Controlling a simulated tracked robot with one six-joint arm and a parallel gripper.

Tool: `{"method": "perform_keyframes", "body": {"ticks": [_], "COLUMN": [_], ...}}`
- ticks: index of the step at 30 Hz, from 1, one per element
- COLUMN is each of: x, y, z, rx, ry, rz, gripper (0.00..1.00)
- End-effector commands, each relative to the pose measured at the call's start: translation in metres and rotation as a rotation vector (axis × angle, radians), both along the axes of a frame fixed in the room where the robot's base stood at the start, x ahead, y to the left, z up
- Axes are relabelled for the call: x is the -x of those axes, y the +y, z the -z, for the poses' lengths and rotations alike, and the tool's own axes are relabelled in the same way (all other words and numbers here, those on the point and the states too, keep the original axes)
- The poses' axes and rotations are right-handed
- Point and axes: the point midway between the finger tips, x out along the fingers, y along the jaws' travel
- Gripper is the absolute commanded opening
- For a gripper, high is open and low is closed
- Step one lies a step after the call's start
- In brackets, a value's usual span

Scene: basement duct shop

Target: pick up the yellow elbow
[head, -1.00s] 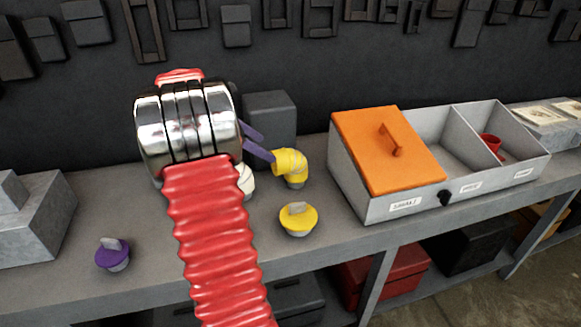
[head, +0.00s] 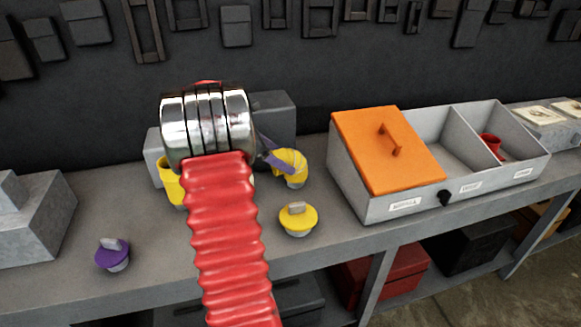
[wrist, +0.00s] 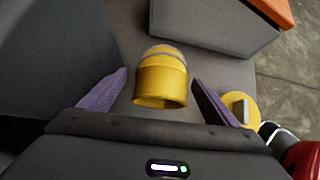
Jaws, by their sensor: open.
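The yellow elbow (head: 291,167) stands on the bench, left of the sorting box in the head view. In the wrist view the elbow (wrist: 161,78) lies between the two purple fingers of my gripper (wrist: 160,96), with a gap on each side. My gripper (head: 276,161) is open; in the head view its fingers reach across the elbow's left and upper part. My red ribbed arm and its shiny rings hide part of the bench behind them.
A yellow plug (head: 298,219) sits in front of the elbow, and a purple plug (head: 112,255) lies at left. Another yellow piece (head: 171,181) is partly hidden by my arm. A grey block (head: 274,117) stands behind. The box (head: 384,207) has an orange lid (head: 386,150).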

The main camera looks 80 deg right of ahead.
Motion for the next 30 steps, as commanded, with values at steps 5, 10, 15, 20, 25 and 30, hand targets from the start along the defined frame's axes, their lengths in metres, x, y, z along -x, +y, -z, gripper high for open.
{"method": "perform_keyframes", "body": {"ticks": [5,10,15,20,25,30], "x": [0.004,0.018,0.029,0.031,0.031,0.03], "y": [-0.002,-0.01,-0.018,-0.02,-0.02,-0.019], "z": [0.005,0.02,0.034,0.037,0.037,0.036], "rx": [-0.002,-0.003,-0.001,0.001,0.0,0.0], "ry": [0.0,0.001,0.0,0.0,0.0,0.0], "rz": [0.0,0.001,0.001,-0.001,-0.001,-0.001], "gripper": [0.84,0.84,0.84,0.84,0.84,0.84]}}
